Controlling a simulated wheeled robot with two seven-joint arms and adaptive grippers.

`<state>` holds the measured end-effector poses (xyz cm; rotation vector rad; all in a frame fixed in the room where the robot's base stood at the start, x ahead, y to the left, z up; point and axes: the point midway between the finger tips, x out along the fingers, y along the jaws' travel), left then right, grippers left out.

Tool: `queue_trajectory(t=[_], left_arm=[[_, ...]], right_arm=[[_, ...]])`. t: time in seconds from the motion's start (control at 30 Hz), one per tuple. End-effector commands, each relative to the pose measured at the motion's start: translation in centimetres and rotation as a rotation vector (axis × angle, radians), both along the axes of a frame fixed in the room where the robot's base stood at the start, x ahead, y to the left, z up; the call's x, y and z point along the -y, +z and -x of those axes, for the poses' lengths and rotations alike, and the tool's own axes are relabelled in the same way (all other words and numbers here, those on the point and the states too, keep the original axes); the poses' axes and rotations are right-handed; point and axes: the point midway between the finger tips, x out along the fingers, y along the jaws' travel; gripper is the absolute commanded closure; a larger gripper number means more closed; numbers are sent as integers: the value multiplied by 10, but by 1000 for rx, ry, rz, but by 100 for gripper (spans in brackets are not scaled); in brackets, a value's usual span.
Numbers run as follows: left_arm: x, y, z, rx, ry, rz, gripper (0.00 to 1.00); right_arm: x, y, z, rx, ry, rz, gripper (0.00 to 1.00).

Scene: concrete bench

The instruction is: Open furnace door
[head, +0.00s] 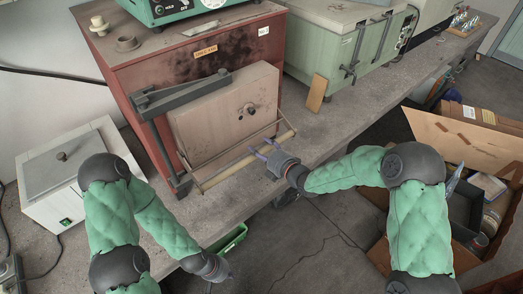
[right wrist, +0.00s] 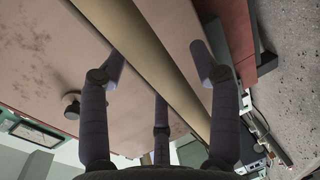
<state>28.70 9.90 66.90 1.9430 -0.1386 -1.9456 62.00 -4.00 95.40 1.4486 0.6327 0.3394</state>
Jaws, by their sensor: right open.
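The furnace (head: 145,82) is a dark red cabinet on the bench. Its thick beige door (head: 205,125) covers the front and looks shut, with a small dark knob (head: 250,108). A pale bar handle (head: 232,169) runs across low in front of the door; it also crosses the right wrist view (right wrist: 150,50) diagonally. My right gripper (head: 262,150) is at the right part of the handle. In the right wrist view its fingers (right wrist: 160,68) are spread on both sides of the bar; contact is unclear. My left gripper (head: 227,277) hangs low near the bench's front edge, its fingers barely visible.
A grey hinge arm (head: 180,92) runs along the door's left side. A white box (head: 75,175) stands left of the furnace. A green chest (head: 345,45) is behind right. A cardboard box (head: 465,140) of items stands on the floor at right. Floor in front is mostly clear.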

Motion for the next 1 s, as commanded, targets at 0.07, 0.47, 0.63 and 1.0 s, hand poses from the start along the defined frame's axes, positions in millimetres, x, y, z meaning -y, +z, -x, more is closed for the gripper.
queue_trajectory(t=[0.07, 0.47, 0.63, 1.0], left_arm=[[0, 0, 0, 0, 0, 0, 100], [0, 0, 0, 0, 0, 0, 100], [0, 3, 0, 0, 0, 0, 100], [0, 39, 0, 0, 0, 0, 100]], right_arm=[[0, 0, 0, 0, 0, 0, 37], [0, 0, 0, -1, 0, 1, 100], [0, 2, 1, -9, 1, 8, 100], [5, 32, 8, -179, 3, 133, 100]])
